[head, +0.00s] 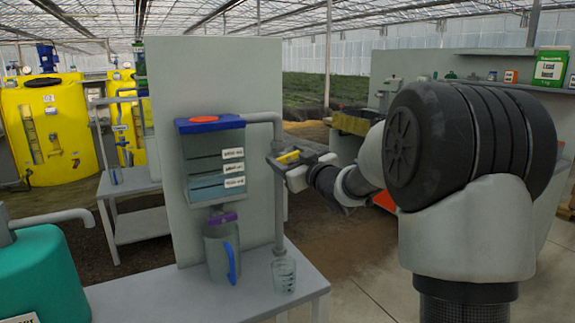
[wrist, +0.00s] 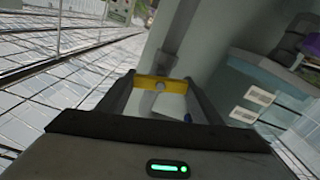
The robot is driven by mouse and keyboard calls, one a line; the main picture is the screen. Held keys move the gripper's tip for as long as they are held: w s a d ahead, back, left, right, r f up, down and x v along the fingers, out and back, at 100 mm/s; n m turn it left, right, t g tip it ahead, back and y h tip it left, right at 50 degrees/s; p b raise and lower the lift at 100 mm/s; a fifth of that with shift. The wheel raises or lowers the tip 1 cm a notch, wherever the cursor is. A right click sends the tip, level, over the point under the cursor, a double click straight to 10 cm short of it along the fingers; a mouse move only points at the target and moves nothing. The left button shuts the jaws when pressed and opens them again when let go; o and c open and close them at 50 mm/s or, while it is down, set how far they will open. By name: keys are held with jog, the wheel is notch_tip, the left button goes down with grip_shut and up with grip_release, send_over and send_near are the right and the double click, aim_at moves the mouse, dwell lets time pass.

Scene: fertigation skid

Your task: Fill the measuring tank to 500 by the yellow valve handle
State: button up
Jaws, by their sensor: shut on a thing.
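The measuring tank (head: 207,165) is a clear box with a blue top and a red disc, fixed to a grey panel. Liquid stands in its lower part, near the lowest of three white labels (head: 234,182); the label text is too small to read. The yellow valve handle (head: 289,157) is on the pipe right of the tank. My gripper (head: 284,162) is shut on it. In the wrist view the yellow handle (wrist: 158,83) lies across between both fingers. A purple handle (head: 222,218) is under the tank.
A grey jug with a blue handle (head: 219,254) stands on the bench (head: 160,293) below the tank. A clear glass (head: 284,276) stands under the pipe end. A teal container (head: 50,275) is at the lower left. Yellow tanks (head: 55,130) stand behind.

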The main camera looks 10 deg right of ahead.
jog(key=o, duration=1.1)
jog(key=shift+c, duration=0.2)
jog(key=shift+s, duration=0.1)
jog(key=p+v, duration=0.2)
jog(key=v, duration=1.5)
jog(key=shift+s, duration=0.15)
